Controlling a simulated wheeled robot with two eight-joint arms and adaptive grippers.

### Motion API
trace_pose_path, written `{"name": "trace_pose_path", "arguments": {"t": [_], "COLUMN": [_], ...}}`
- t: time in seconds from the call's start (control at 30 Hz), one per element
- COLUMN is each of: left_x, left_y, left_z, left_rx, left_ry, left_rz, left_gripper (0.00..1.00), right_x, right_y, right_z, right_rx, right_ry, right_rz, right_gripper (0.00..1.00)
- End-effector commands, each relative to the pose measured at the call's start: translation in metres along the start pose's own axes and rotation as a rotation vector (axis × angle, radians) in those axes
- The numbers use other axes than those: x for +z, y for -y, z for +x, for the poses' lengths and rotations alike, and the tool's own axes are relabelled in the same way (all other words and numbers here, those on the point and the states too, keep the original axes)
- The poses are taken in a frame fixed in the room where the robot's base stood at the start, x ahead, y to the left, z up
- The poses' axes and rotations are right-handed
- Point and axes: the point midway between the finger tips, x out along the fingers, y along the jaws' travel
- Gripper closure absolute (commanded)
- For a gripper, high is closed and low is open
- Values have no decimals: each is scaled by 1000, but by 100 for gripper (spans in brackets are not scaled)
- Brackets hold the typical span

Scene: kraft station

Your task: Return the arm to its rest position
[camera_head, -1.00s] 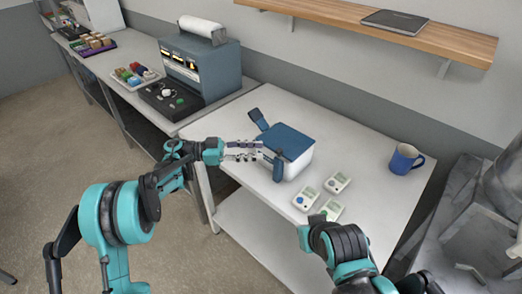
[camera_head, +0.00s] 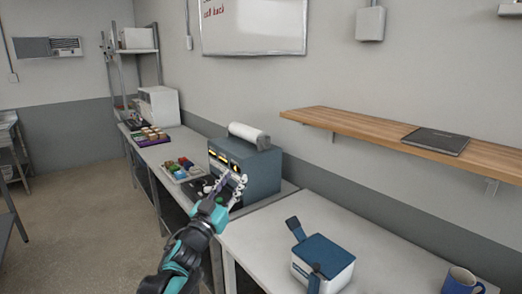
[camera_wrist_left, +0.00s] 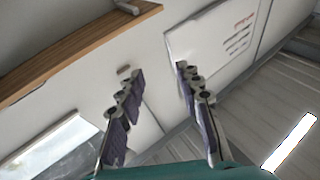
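My left arm comes up from the bottom of the head view, and its gripper (camera_head: 230,183) is raised in front of the blue-grey machine. In the left wrist view the two fingers of this gripper (camera_wrist_left: 154,70) stand apart with nothing between them. It is clear of the tables, with wall, shelf and whiteboard beyond it. My right arm and gripper are in neither view now.
A white box with a blue lid and raised blue flaps (camera_head: 322,262) stands on the near table (camera_head: 262,243). A blue mug (camera_head: 461,281) is at lower right. The blue-grey machine (camera_head: 258,173) stands behind my gripper. A wooden shelf (camera_head: 375,133) holds a dark laptop (camera_head: 436,141).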

Motion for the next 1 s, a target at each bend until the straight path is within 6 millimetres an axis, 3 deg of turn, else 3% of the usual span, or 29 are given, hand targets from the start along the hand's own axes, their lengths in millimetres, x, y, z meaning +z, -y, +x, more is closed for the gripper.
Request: {"name": "trace_pose_path", "arguments": {"t": [0.07,0.13,0.27,0.4,0.5,0.6,0.77,1.0], "left_x": [0,13,55,105,134,155,171,173], "left_y": [29,49,60,37,10,-17,-44,-50], "left_z": [-38,-78,-169,-266,-325,-369,-407,-414], "left_rx": [-175,-309,-476,-523,-497,-451,-390,-376], "left_ry": [102,224,502,805,988,1125,1241,1265], "left_rz": [7,5,-22,-75,-116,-151,-185,-191], "left_gripper": [65,65,65,65,65,65,65,65], "right_x": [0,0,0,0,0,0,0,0], "right_y": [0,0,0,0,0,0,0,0], "right_z": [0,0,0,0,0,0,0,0], "right_rx": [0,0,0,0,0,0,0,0], "right_ry": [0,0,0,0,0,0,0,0], "right_rz": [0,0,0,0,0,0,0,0], "right_gripper": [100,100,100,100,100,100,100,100]}}
